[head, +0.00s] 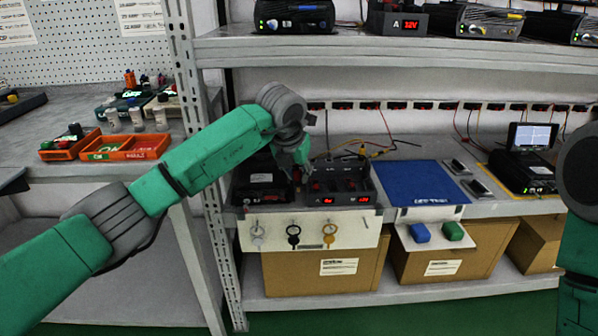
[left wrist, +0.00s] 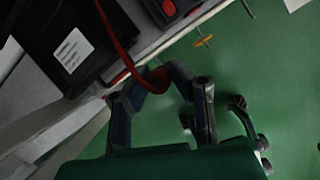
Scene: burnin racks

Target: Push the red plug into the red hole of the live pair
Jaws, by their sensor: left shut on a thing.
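My left gripper (head: 302,155) hangs just above the front of the shelf, its fingers mostly hidden in the head view. In the left wrist view its fingers close around the red plug (left wrist: 158,79), whose red cable (left wrist: 122,52) loops up past a black box. The twin-display unit (head: 343,187) stands on the shelf just right of and below the gripper. It has red readouts marked A and B and red and black parts on top. The holes cannot be told apart. My right arm shows at the right edge; its gripper is out of view.
A black box (head: 262,186) stands left of the unit. Keys hang on the white front panel (head: 310,246). A blue mat (head: 428,184) lies to the right. The metal rack post (head: 197,125) stands close behind my left arm. Several power units fill the upper shelf.

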